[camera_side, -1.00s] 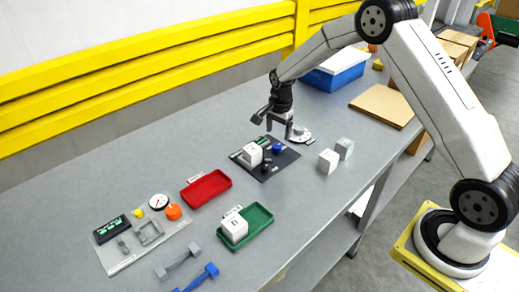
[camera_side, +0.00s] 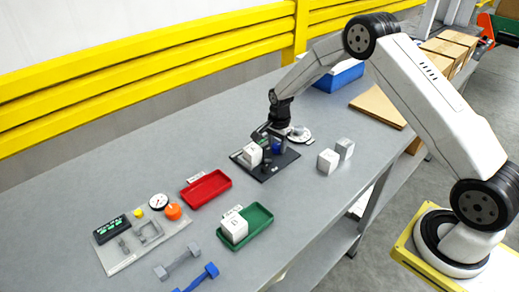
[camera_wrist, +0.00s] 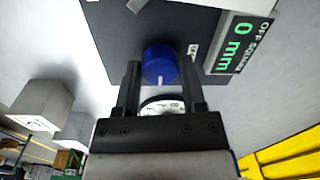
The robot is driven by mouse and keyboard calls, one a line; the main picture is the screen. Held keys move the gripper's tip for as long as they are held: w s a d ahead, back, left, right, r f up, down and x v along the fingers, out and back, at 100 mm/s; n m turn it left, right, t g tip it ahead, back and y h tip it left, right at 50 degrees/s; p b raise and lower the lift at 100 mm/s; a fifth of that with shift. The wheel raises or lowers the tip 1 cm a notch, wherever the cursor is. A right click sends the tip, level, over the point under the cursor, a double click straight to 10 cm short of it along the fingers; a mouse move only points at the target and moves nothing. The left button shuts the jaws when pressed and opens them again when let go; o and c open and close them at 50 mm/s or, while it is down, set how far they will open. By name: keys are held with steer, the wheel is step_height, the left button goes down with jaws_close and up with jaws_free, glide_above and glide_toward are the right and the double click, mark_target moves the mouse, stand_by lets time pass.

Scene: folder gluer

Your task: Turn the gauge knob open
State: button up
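The blue knob (camera_wrist: 160,66) stands on a dark plate (camera_wrist: 115,45) and has a pale index line on its side. It also shows in the side view (camera_side: 277,148), partly covered by my fingers. My gripper (camera_wrist: 160,72) points down over the plate, with one finger on each side of the knob. The fingers look spread; I cannot tell whether they touch the knob. A small display (camera_wrist: 238,45) on the plate reads "OFF-SQUARE 0 mm".
A white block (camera_side: 252,155) sits on the dark plate. A white round dial (camera_side: 299,134) lies close behind my gripper. Two grey-white blocks (camera_side: 328,161) stand to the right. Red (camera_side: 222,200) and green (camera_side: 265,222) trays and a light panel with an orange knob (camera_side: 173,211) are at the left.

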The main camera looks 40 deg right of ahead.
jaws_close()
steer(key=shift+n, duration=0.5)
steer(key=n, duration=0.3)
steer(key=shift+n, duration=0.4)
steer(key=n, duration=1.3)
